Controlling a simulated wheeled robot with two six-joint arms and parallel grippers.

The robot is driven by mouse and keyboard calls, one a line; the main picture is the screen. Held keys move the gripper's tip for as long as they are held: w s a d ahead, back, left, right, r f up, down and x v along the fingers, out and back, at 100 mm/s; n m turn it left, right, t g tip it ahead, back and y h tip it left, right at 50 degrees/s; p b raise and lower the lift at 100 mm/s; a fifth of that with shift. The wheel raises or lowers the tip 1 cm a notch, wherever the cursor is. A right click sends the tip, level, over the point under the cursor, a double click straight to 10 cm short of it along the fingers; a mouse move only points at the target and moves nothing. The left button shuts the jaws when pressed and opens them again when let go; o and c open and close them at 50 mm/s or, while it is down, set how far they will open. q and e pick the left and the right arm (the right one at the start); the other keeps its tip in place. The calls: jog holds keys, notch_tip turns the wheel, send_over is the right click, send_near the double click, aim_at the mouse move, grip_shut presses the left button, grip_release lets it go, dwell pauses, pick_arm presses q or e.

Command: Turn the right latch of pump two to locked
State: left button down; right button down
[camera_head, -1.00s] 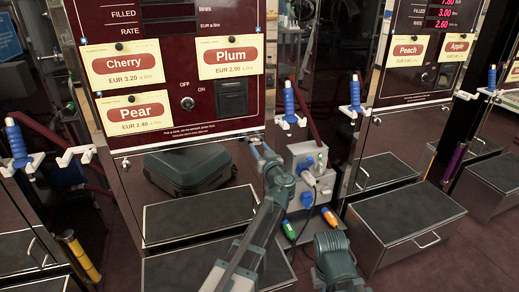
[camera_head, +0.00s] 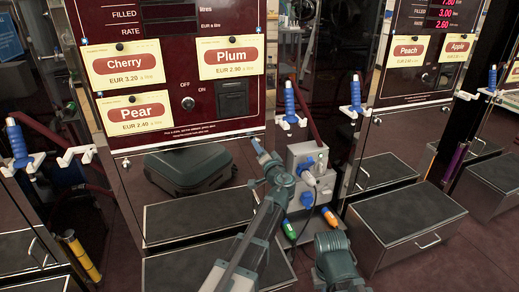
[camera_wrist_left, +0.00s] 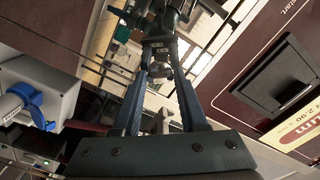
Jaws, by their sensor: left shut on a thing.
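The maroon pump (camera_head: 215,112) with the Cherry, Plum and Pear cards stands in front of me. A small left latch (camera_head: 126,162) shows at the left of its lower panel. My left gripper (camera_head: 257,145) is at the right end of the same panel edge and covers the right latch there. In the left wrist view my left gripper (camera_wrist_left: 159,72) is shut on a small metallic knob, which seems to be the right latch (camera_wrist_left: 158,67). The latch's exact angle cannot be told. My right gripper is out of view.
Blue nozzles (camera_head: 289,103) hang beside the pump. A step box (camera_head: 405,222) is at the right.

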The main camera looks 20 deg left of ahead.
pick_arm(q)
jog(key=m, duration=0.7)
dwell(0.6)
jog(key=shift+c, duration=2.2)
grip_release()
jog(key=v, duration=1.3)
jog(key=shift+s+d, duration=0.25)
jog(key=shift+s, duration=0.1)
